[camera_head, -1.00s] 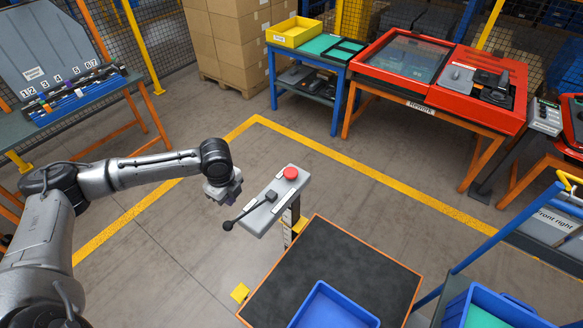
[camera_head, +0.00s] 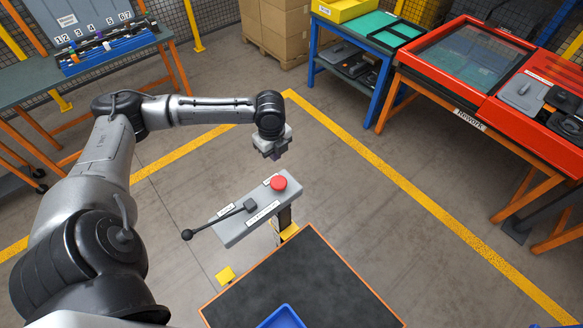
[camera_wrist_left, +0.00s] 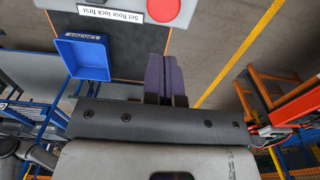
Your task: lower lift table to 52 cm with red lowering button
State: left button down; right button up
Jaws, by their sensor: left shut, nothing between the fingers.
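The red button (camera_head: 278,183) sits at the right end of a grey control box (camera_head: 236,224) on a post beside the lift table (camera_head: 300,275). A black lever with a round knob (camera_head: 187,235) lies along the box. My left gripper (camera_head: 275,155) is above and just behind the red button, apart from it. In the left wrist view its purple fingers (camera_wrist_left: 161,75) are together and empty, and the red button (camera_wrist_left: 163,8) shows at the top edge beside a label reading "Set floor lock first". My right gripper is not in view.
A blue bin (camera_head: 284,318) stands on the dark table top; it also shows in the left wrist view (camera_wrist_left: 85,57). The red rework bench (camera_head: 470,60) is at upper right. The floor behind the box is clear.

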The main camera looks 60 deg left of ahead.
aim_at(277, 183)
pick_arm(q)
jog(key=shift+f, duration=0.1)
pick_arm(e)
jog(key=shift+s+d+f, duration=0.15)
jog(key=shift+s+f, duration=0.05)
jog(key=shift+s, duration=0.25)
pick_arm(q)
jog(key=shift+f, duration=0.1)
notch_tip(277, 183, down, 12)
jog(key=shift+w+f+p, duration=0.1)
jog(key=shift+f+p, duration=0.1)
jog(key=shift+p, duration=0.2)
jog(key=shift+f, duration=0.65)
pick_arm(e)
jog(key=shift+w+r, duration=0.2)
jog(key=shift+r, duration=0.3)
pick_arm(q)
jog(key=shift+f, duration=0.15)
